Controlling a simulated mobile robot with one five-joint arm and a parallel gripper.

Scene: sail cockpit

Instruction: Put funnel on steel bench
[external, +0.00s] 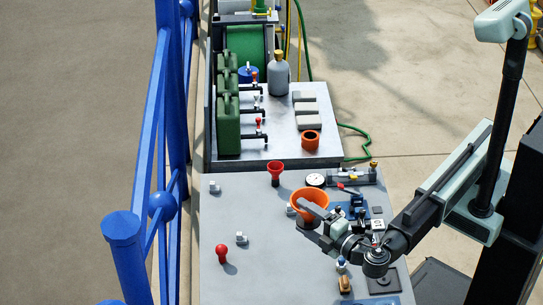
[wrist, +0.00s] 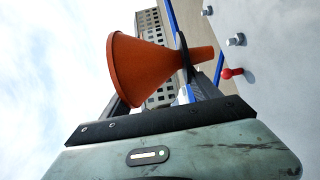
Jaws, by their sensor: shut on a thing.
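An orange funnel (external: 310,201) is held by my gripper (external: 308,219) above the near grey bench (external: 222,284), its wide mouth up in the external view. In the wrist view, the funnel (wrist: 140,72) has its neck between the fingers of my gripper (wrist: 186,70), with the cone on one side and the spout on the other. A far grey bench (external: 280,118) adjoins the near one. I cannot tell from the pictures which is the steel bench.
A red cup-shaped piece (external: 275,171) and a red knob (external: 221,251) are on the near bench. A blue railing (external: 150,150) runs along the left.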

